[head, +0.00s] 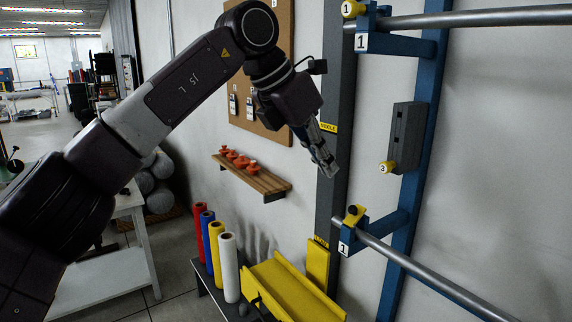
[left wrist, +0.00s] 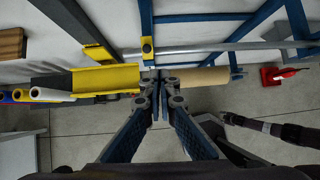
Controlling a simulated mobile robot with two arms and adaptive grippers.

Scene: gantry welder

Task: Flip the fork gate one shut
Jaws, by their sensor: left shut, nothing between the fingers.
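In the head view the lower blue fork (head: 375,230), labelled 1, carries a grey pipe (head: 430,274). A small yellow gate piece with a dark knob (head: 353,215) stands tilted up at the fork's tip. In the left wrist view the yellow piece (left wrist: 147,48) shows at the pipe, beyond the fingertips. An upper fork (head: 400,44), also labelled 1, has a round yellow knob (head: 351,9) at its tip. My left gripper (head: 328,170) is shut and empty, above and slightly left of the lower yellow piece, apart from it. A dark arm, apparently my right (left wrist: 262,126), shows; its finger state is unclear.
A grey post (head: 338,110) stands just behind my left gripper. A yellow trough (head: 292,285) and several coloured rolls (head: 229,268) stand below left. A wooden shelf (head: 250,177) holds orange items. A grey box (head: 407,137) hangs on the blue upright.

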